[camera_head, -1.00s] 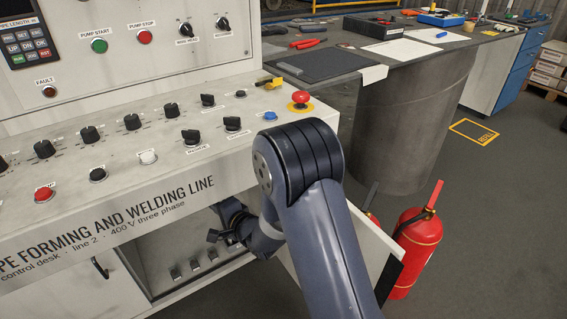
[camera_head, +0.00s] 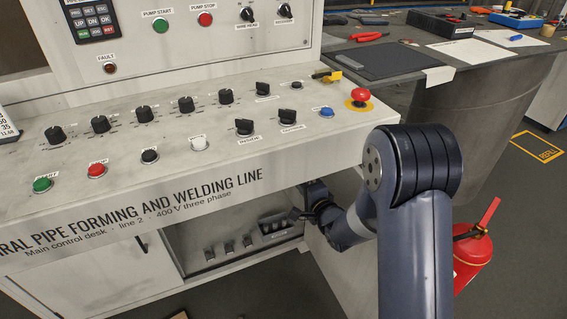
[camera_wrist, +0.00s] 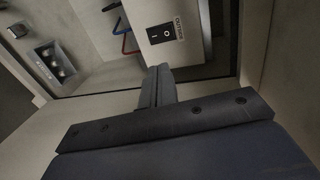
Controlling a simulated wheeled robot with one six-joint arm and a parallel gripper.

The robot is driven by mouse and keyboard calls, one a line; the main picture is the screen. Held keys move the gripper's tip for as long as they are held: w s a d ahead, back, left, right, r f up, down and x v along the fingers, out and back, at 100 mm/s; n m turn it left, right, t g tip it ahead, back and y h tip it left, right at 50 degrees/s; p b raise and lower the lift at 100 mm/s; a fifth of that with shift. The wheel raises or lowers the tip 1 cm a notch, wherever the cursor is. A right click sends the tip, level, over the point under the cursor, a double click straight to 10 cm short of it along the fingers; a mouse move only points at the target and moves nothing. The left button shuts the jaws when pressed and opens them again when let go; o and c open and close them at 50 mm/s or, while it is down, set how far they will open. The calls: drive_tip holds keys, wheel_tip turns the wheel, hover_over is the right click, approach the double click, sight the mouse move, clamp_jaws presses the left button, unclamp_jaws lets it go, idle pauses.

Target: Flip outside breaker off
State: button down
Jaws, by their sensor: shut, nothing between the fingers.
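The outside breaker (camera_wrist: 160,34) is a black rocker marked I and O on a pale box, with a label beside it that appears to read OUTSIDE. Which side is pressed in cannot be told. My gripper (camera_wrist: 158,72) is shut and empty, its fingertips just below the rocker in the wrist view. Whether they touch the box is unclear. In the head view my gripper (camera_head: 306,208) is at the open lower bay of the control desk (camera_head: 190,270), partly dark; the breaker cannot be made out there.
Red and blue wires (camera_wrist: 124,30) run left of the box. A small panel with round sockets (camera_wrist: 55,62) is at the left. In the head view, a red emergency button (camera_head: 361,96) sits on the desk top above my arm.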

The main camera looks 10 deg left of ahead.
drive_tip(key=r+b+x, duration=0.1)
drive_tip(key=b+x, duration=0.2)
drive_tip(key=x, duration=1)
drive_tip(key=shift+w+a, duration=0.25)
drive_tip(key=shift+w+a+r, duration=0.15)
drive_tip(key=shift+w+a, duration=0.05)
drive_tip(key=shift+w, duration=0.1)
